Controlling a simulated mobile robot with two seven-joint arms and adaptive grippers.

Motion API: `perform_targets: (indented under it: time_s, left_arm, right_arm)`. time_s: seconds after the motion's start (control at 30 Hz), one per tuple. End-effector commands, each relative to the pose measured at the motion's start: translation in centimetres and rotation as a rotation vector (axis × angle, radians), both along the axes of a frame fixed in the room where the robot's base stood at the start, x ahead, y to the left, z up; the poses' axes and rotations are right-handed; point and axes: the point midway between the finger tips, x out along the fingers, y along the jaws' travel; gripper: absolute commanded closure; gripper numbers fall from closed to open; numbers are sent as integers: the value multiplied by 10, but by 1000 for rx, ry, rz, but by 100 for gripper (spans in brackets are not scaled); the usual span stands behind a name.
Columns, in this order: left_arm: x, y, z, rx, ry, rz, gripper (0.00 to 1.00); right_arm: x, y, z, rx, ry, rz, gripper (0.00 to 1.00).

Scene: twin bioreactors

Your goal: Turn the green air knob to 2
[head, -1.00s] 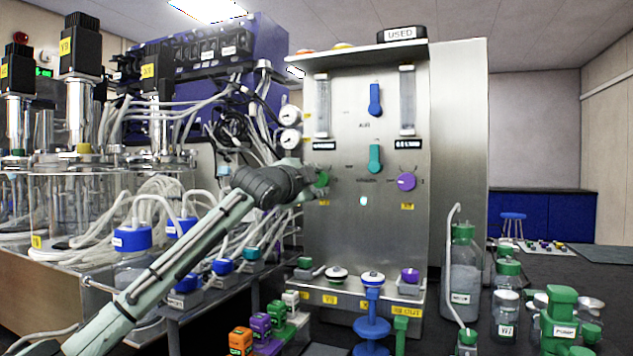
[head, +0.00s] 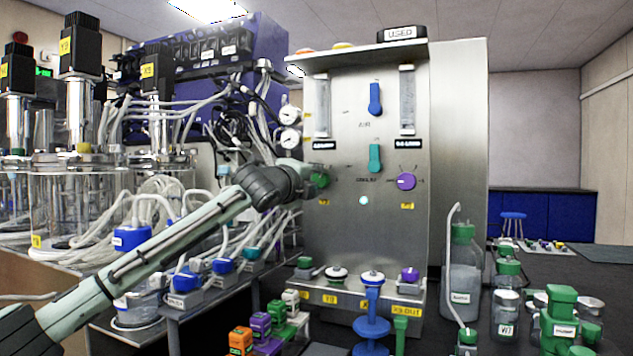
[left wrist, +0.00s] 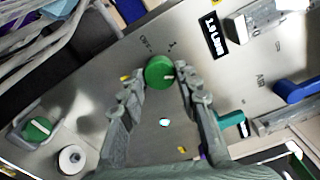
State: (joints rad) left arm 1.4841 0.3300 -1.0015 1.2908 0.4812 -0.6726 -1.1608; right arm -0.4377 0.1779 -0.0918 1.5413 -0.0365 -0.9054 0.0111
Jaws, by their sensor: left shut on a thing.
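The green air knob (head: 320,180) is on the left of the steel panel (head: 345,240), partly hidden behind my left gripper (head: 304,177) in the head view. In the left wrist view the green knob (left wrist: 159,72) sits between the two fingertips of my left gripper (left wrist: 158,77), which is shut on it. A pale pointer line shows on the knob's face, toward the right in that view. My right gripper is in neither view.
A purple knob (head: 406,181), a teal lever (head: 375,158) and a blue lever (head: 375,99) are on the same panel. Gauges (head: 290,138) and tubing stand left of it. Bottles (head: 462,270) stand at the lower right.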

Motion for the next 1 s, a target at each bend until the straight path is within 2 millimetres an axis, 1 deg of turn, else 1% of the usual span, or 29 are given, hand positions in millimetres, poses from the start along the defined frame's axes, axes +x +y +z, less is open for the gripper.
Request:
perform_targets:
  time_s: [0.53,0.57,0.7,1.0]
  left_arm:
    - [0,0,-1,22,-7,0,97]
    - [0,0,-1,22,-7,0,65]
    - [0,0,-1,21,-7,-1,47]
    - [-1,0,0,20,-8,0,47]
  right_arm:
    - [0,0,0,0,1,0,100]
    - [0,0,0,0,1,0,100]
    - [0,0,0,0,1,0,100]
    - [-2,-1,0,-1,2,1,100]
